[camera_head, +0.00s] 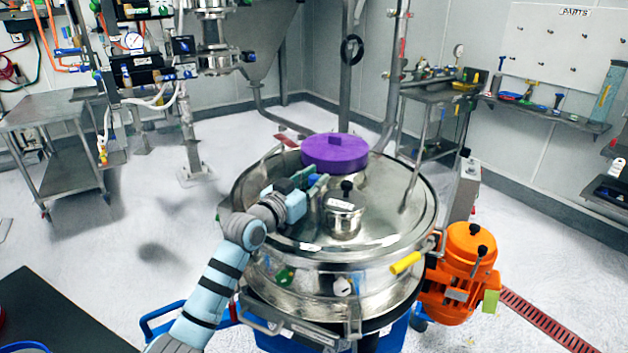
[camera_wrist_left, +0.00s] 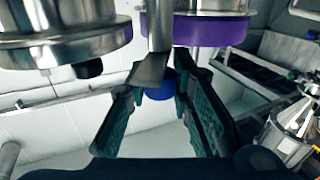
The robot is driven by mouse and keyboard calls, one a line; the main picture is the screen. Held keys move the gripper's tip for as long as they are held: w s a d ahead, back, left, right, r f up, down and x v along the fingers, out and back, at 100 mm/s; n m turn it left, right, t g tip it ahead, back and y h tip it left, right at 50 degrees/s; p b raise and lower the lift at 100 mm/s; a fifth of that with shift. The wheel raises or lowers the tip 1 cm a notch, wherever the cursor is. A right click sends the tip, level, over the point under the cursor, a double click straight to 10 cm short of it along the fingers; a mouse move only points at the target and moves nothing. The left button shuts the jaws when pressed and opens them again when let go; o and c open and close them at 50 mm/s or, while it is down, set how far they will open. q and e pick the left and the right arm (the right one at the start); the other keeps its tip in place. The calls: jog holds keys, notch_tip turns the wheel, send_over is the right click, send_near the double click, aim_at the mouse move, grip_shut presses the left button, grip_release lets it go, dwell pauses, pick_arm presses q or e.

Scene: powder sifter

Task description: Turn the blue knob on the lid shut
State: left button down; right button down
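The blue knob (camera_wrist_left: 160,86) sits between the two fingers of my left gripper (camera_wrist_left: 162,90) in the left wrist view, partly behind a metal bar. The fingers are spread, one on each side of the knob; I cannot tell whether either touches it. In the head view my left gripper (camera_head: 309,183) reaches over the round steel lid (camera_head: 385,205), and a bit of the blue knob (camera_head: 314,180) shows between its fingers. A purple round cap (camera_head: 335,153) stands just behind the gripper. My right gripper is in neither view.
A small steel pot-like fitting (camera_head: 343,218) with a black knob stands on the lid close to the right of my gripper. An orange motor (camera_head: 462,265) and a yellow handle (camera_head: 405,263) are on the sifter's right side. A steel cart (camera_head: 60,140) stands at left.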

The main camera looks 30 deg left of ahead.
pick_arm(q)
jog(key=shift+r+n+y+p, duration=0.25)
jog(key=shift+n+y+p, duration=1.05)
jog(key=shift+p, duration=1.3)
jog(key=shift+y+p, duration=0.35)
jog(key=shift+y, duration=0.45)
jog(key=shift+d+f+n+y, duration=0.1)
jog(key=shift+f+n+y, duration=0.15)
jog(key=shift+n+y, duration=0.4)
jog(key=n+g+y+b, duration=0.1)
jog(key=n+y+b, duration=0.1)
jog(key=b, duration=0.3)
jog(key=n+g+y+b, duration=0.2)
jog(key=y+b, duration=0.2)
jog(key=b, duration=0.1)
jog(key=n+g+y+b, duration=0.2)
jog(key=n+y+b, duration=0.1)
jog(key=y+b, duration=0.1)
jog(key=shift+f+b, duration=0.35)
jog(key=shift+b, duration=0.55)
jog(key=shift+r+n+g+y+b, duration=0.2)
jog(key=shift+n+g+y+b, duration=0.4)
jog(key=shift+g+b, duration=0.35)
jog(key=c, duration=1.4)
grip_release()
jog(key=shift+r, duration=0.1)
